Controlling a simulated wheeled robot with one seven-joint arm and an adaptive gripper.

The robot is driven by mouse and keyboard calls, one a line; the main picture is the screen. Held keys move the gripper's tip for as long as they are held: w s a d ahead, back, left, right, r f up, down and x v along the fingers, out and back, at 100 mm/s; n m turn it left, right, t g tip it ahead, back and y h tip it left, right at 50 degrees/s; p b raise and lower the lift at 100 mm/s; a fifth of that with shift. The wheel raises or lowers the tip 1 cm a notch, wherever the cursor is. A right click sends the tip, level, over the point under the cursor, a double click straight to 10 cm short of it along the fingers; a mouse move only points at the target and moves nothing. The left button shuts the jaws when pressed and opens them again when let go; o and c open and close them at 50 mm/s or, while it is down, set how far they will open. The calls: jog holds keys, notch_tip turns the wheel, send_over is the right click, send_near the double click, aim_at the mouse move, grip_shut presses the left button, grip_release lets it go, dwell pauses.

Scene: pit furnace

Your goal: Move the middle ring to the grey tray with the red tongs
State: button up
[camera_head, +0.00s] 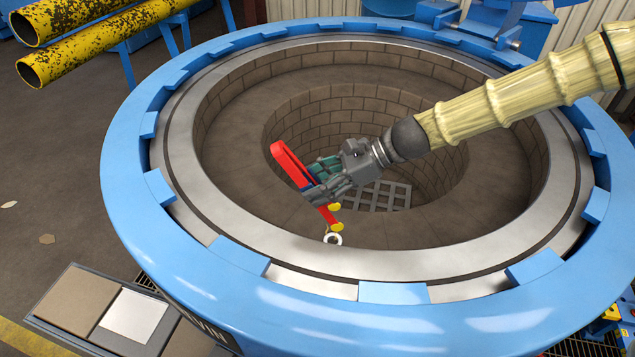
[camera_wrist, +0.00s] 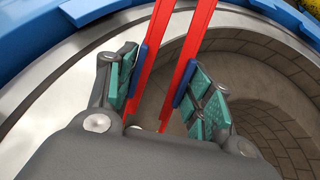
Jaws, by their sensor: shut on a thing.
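The red tongs (camera_head: 285,157) are held in my gripper (camera_head: 317,181) above the pit, slanting down toward its near rim. Yellow tips (camera_head: 335,215) show at their lower end in the head view. A pale ring (camera_head: 333,239) is right at these tips; I cannot tell whether the tips grip it. In the wrist view the two red arms of the tongs (camera_wrist: 195,40) pass between the green pads of my gripper (camera_wrist: 168,95), which press on blue patches. The grey tray (camera_head: 42,311) stands outside the furnace at lower left. No other ring is distinguishable.
The blue furnace rim (camera_head: 170,240) with raised blocks and a metal inner ring (camera_head: 440,268) surrounds the brick-lined pit. A grate (camera_head: 372,198) lies at its bottom. The tray holds brown and white plates (camera_head: 133,315). Yellow pipes (camera_head: 95,42) jut in at upper left.

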notch_tip(320, 180, down, 9)
jog(key=b, duration=0.6)
jog(key=shift+f+b, duration=0.2)
jog(key=shift+b, duration=0.2)
jog(key=shift+s, duration=0.1)
jog(key=shift+c, duration=0.2)
jog(key=c, duration=0.9)
notch_tip(320, 180, up, 12)
jog(key=p, duration=0.9)
jog(key=shift+p, duration=0.4)
